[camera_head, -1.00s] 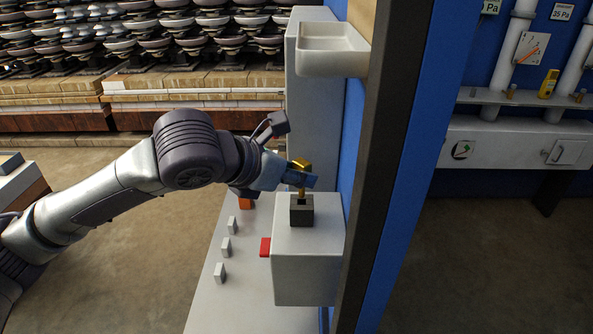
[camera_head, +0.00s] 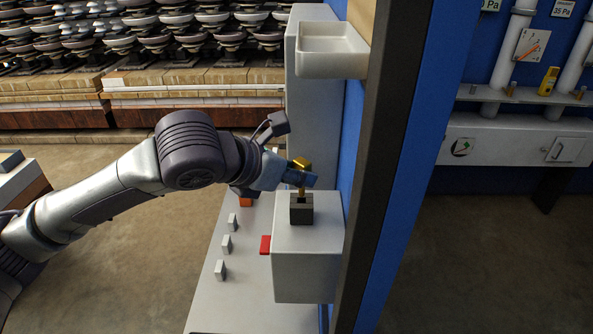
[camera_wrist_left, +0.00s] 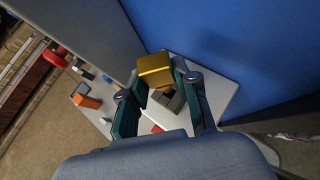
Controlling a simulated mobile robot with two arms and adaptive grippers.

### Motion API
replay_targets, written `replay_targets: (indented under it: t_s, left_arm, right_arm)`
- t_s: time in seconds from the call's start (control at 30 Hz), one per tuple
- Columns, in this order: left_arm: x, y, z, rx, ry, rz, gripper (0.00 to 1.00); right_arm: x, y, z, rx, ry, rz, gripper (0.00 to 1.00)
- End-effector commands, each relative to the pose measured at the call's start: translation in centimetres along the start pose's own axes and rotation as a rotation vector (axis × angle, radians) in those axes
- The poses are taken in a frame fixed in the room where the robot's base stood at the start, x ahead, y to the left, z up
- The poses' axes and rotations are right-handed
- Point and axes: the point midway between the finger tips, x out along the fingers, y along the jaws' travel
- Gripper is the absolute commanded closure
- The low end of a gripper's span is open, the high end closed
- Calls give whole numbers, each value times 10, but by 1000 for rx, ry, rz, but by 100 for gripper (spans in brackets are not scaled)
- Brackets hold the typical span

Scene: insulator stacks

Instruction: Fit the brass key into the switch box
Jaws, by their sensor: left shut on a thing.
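The brass key (camera_head: 302,163) is gold with a blocky head and a thin shank pointing down. My left gripper (camera_head: 300,179) is shut on it, just above the dark socket (camera_head: 301,210) on top of the grey switch box (camera_head: 308,262). The shank's lower end meets the socket's top in the head view; I cannot tell how deep it is. In the left wrist view the key's head (camera_wrist_left: 156,70) sits between the two fingers (camera_wrist_left: 160,100), and the dark socket shows partly behind it. My right gripper is not in view.
A blue wall panel with a dark edge (camera_head: 392,150) stands close right of the box. A grey tray (camera_head: 333,48) juts out above. Insulator stacks (camera_head: 150,40) stand behind.

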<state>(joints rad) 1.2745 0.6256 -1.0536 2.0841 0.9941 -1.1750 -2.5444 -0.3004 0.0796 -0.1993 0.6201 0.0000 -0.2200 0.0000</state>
Motion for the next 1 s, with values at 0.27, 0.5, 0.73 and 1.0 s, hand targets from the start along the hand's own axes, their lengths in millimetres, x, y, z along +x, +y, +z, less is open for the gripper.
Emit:
replay_targets:
  t_s: [0.27,0.5,0.73,1.0]
  left_arm:
    - [2,0,-4,0,-1,0,100]
    - [6,0,-8,0,-1,1,100]
    - [9,0,-13,0,-1,1,100]
    - [13,0,-19,0,-1,0,100]
  right_arm:
    - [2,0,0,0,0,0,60]
    - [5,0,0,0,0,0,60]
    - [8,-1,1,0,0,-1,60]
    - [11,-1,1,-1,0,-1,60]
